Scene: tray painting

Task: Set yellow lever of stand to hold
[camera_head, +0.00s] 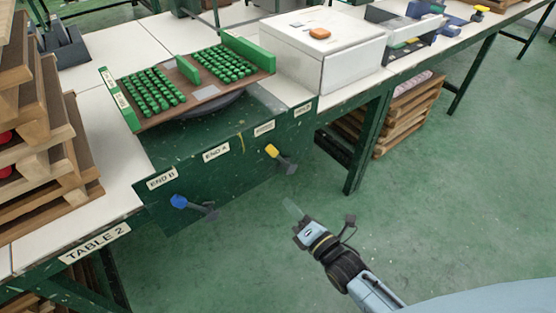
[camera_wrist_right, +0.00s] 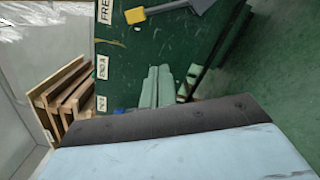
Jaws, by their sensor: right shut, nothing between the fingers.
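The green stand (camera_head: 225,180) has a yellow lever (camera_head: 271,151) and a blue lever (camera_head: 179,201) on its front panel. The yellow end tilts up-left toward the third label (camera_head: 264,128), which reads FREE in the right wrist view (camera_wrist_right: 104,12). The fourth label (camera_head: 303,108), farther right, is too small to read. The yellow lever also shows at the top of the wrist view (camera_wrist_right: 135,15). My right gripper (camera_head: 292,208) is shut and empty, below the yellow lever in the head view and apart from it. My left gripper is out of view.
A brown tray (camera_head: 208,92) with green pieces sits on top of the stand. A white box (camera_head: 325,50) stands to its right. Stacked wooden trays (camera_head: 40,170) stand at the left on Table 2. The green floor (camera_head: 450,200) right of my arm is clear.

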